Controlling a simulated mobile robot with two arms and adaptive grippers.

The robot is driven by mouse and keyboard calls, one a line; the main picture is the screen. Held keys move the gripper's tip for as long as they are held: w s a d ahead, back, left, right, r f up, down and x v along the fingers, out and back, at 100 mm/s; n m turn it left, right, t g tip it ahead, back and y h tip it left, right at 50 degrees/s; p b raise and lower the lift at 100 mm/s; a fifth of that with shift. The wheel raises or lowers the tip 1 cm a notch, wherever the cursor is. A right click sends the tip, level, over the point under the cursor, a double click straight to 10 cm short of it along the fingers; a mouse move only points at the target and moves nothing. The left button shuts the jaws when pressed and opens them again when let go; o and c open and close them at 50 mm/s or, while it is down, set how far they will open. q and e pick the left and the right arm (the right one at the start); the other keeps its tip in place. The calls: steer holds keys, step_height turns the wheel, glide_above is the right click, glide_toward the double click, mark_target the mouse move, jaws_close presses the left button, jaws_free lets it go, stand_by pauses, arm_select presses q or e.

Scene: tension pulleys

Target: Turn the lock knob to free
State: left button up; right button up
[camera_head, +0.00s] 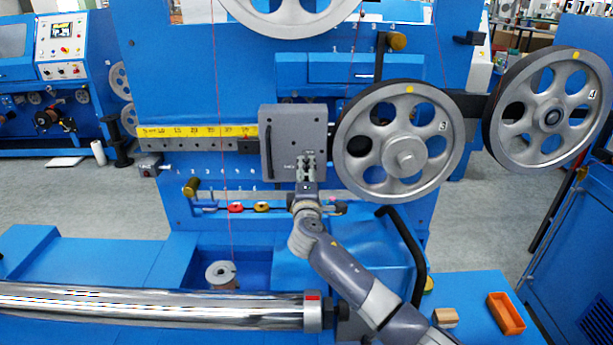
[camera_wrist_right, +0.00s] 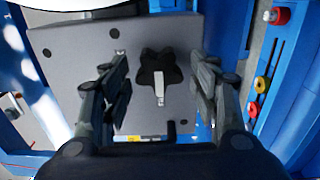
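The lock knob (camera_wrist_right: 158,70) is a black star-shaped knob with a pale pointer hanging straight down, on the grey carriage plate (camera_wrist_right: 75,50). The same plate shows in the head view (camera_head: 280,135), where my gripper hides the knob. My right gripper (camera_head: 308,163) is in front of the plate's lower right part. In the right wrist view the gripper (camera_wrist_right: 162,72) is open, with one finger on each side of the knob and visible gaps to it. I cannot tell how far the fingertips are from the plate. My left gripper is not in view.
A grey pulley wheel (camera_head: 399,190) stands close to the right of the plate. A yellow scale (camera_head: 200,131) runs left of it. A black curved handle (camera_head: 412,245) rises beside my right arm. A chrome roller (camera_head: 150,304) lies in front. An orange tray (camera_head: 506,314) is at lower right.

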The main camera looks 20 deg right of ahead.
steer(key=shift+s, duration=0.1)
steer(key=v, duration=1.2)
stand_by(0.4)
